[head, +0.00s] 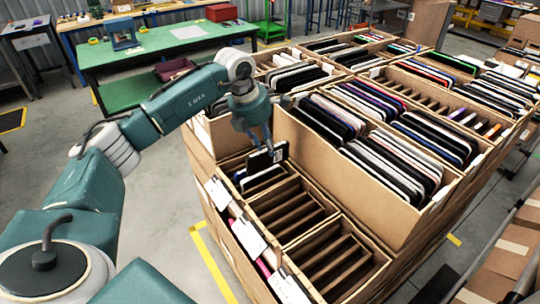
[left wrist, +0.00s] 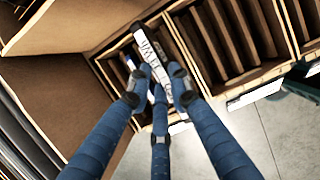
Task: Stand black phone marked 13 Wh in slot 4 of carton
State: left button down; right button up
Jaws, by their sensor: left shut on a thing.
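My left gripper (head: 262,143) is shut on a black phone (head: 265,159) with a white label at one end. It holds the phone over the far-left compartment of the tilted carton (head: 296,243). In the left wrist view, the fingers (left wrist: 158,88) close around the phone (left wrist: 150,52), and print that looks like 13 Wh shows on its pale strip. Whether its lower edge is inside a slot I cannot tell. Pale phones (head: 262,180) stand just in front of it in the same compartment. Slot numbers cannot be read. My right gripper is not in view.
Two nearer compartments have empty slots between brown dividers (head: 290,212). A tall cardboard wall (head: 330,178) rises to the right of them, with tightly packed phones (head: 395,165) behind. A green table (head: 165,40) stands at the back left.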

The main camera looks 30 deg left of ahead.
aim_at(265, 162)
pick_arm(q)
jog(key=f, duration=0.1)
jog(key=s+f+b, duration=0.1)
jog(key=f, duration=0.1)
jog(key=shift+s, duration=0.1)
jog(key=shift+f, duration=0.45)
jog(key=shift+w+f, duration=0.3)
jog(key=shift+f, duration=0.2)
jog(key=shift+f+b, duration=0.55)
notch_tip(265, 162, down, 5)
jog(key=b, duration=0.3)
jog(key=shift+f+b, duration=0.4)
jog(key=shift+b, duration=0.1)
jog(key=shift+s, duration=0.1)
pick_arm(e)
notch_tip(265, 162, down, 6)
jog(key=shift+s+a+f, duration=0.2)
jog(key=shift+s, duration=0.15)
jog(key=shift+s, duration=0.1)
pick_arm(q)
jog(key=shift+f, duration=0.25)
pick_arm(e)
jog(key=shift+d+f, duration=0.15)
